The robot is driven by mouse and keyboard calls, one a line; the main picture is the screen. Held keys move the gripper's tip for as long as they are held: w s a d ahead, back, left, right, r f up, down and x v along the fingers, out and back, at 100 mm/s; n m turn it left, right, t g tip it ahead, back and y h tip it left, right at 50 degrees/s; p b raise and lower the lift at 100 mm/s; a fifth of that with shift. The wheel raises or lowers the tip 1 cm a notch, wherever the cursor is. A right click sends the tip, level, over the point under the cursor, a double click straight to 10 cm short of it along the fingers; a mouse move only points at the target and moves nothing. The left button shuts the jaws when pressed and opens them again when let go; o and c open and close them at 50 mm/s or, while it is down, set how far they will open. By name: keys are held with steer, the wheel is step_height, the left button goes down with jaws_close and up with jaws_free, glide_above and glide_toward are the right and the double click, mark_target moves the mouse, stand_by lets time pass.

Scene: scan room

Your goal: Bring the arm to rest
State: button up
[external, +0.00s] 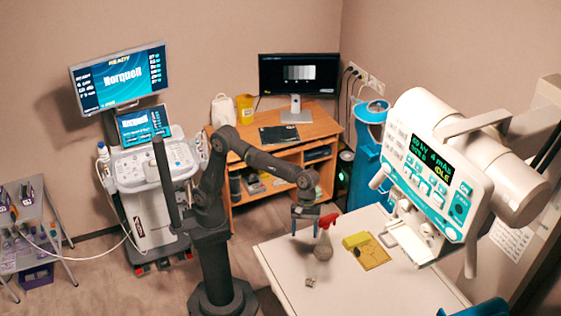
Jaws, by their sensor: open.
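My arm rises from its dark base beside the white table (340,295) and bends over to the right. My gripper (304,228) hangs pointing down over the table's far left part. Its two fingers are apart, with nothing seen between them. A bottle with a red spray top (323,246) stands just to the right of the gripper, very close to it in the picture; I cannot tell whether they touch.
A yellow block (355,240) and a tan board (374,254) lie right of the bottle. A small grey item (310,282) lies nearer. A white X-ray unit (440,165) overhangs the table's right side. A wooden desk (262,150) and an ultrasound cart (150,165) stand behind. The table's front is clear.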

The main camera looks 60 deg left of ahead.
steer(key=w+a+n, duration=0.2)
steer(key=w+a, duration=0.2)
steer(key=w, duration=0.3)
steer(key=shift+w+a+t, duration=0.3)
steer(key=shift+w+t, duration=0.1)
steer(key=s+d+f+m+g, duration=0.1)
steer(key=s+d, duration=0.3)
steer(key=s, duration=0.5)
steer(key=s+d+m, duration=0.4)
steer(key=s, duration=0.5)
steer(key=shift+d+f+g+y, duration=0.3)
steer(key=shift+f+g, duration=0.05)
steer(key=shift+g, duration=0.05)
